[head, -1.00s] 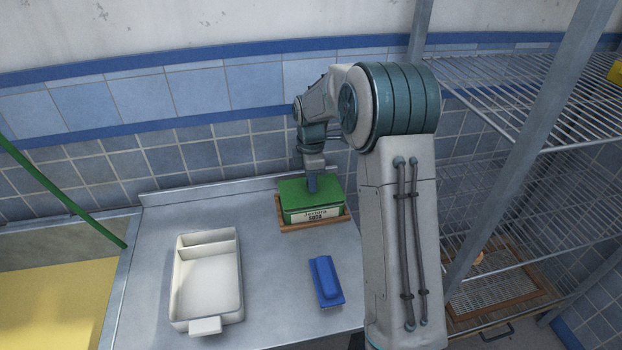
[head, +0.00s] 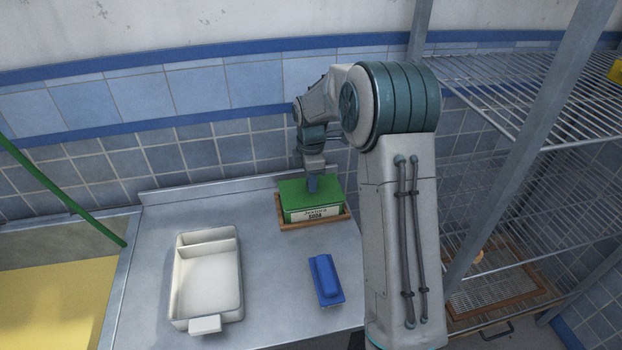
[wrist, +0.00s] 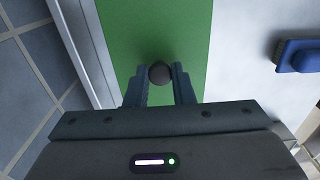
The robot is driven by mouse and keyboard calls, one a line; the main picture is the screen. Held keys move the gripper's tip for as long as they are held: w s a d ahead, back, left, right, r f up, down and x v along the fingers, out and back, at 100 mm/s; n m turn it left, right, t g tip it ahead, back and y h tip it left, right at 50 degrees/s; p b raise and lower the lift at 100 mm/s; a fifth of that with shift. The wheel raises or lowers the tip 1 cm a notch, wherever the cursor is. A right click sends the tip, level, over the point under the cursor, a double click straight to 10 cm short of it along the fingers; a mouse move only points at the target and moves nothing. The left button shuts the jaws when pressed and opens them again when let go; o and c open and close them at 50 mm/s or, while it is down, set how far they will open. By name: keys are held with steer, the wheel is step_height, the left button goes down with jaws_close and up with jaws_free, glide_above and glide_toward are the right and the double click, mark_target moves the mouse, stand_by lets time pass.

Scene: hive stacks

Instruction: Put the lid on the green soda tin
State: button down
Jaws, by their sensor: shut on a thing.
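The green soda tin (head: 313,214) stands in a shallow wooden tray (head: 288,228) at the back right of the steel counter, its white label facing front. A flat green lid (head: 297,188) lies over its top; in the wrist view the green lid (wrist: 150,30) fills the middle. My gripper (head: 312,187) is above the lid. In the wrist view my gripper (wrist: 160,78) is shut on the lid's dark round knob (wrist: 160,73). Whether the lid is fully seated on the rim cannot be told.
A white divided tray (head: 180,290) stands at the front left of the counter. A blue brush-like block (head: 326,280) lies right of it, also seen in the wrist view (wrist: 298,56). A wire shelf rack (head: 510,90) stands at right. A tiled wall is behind.

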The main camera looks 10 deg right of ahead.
stand_by(0.3)
steer(key=c, duration=0.7)
jaws_free()
steer(key=shift+r+p, duration=2.6)
steer(key=shift+r, duration=0.9)
